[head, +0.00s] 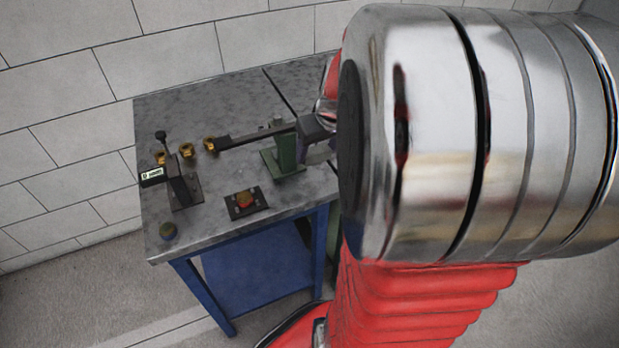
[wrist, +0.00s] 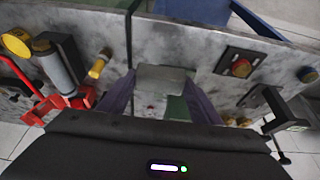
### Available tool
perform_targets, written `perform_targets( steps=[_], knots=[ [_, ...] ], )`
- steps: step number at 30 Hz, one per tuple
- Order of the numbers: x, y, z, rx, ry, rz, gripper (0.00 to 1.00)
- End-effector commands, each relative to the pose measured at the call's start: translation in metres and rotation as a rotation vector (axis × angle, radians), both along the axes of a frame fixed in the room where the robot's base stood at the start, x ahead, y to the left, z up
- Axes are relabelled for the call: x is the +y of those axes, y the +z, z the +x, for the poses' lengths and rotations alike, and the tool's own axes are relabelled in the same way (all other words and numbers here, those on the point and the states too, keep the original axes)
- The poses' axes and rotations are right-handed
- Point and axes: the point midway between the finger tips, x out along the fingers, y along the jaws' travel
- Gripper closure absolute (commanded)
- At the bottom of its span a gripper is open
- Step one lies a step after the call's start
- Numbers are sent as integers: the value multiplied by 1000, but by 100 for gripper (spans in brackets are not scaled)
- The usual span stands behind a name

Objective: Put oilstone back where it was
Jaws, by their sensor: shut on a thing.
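In the wrist view my gripper (wrist: 161,84) has its two purple-grey fingers closed on a pale grey block, which I take for the oilstone (wrist: 162,74). The block spans the gap between the fingertips, above the grey bench top. A green part shows just below it between the fingers. In the head view my gripper (head: 318,150) is over the bench beside a green stand (head: 285,157). The block cannot be made out there, and my arm hides much of the right side. I cannot tell whether the block touches the bench.
The mottled grey bench (head: 220,100) has a dark seam across it. The wrist view shows a red tool (wrist: 45,105) and grey cylinder (wrist: 55,68).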

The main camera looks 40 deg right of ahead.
Motion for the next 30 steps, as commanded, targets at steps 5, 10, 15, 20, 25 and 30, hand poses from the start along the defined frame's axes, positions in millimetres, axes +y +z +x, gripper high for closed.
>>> perform_targets(
  steps=[5,10,15,20,25,30],
  knots=[
    [-1,-6,-1,1,-4,1,63],
    [-1,-30,-2,3,-6,3,63],
    [-1,-56,-2,3,-5,2,63],
    [-2,-63,-1,-1,-6,1,63],
    [-2,-62,-1,-1,-6,0,63],
    [-2,-68,-1,0,-6,0,63]
  ],
)
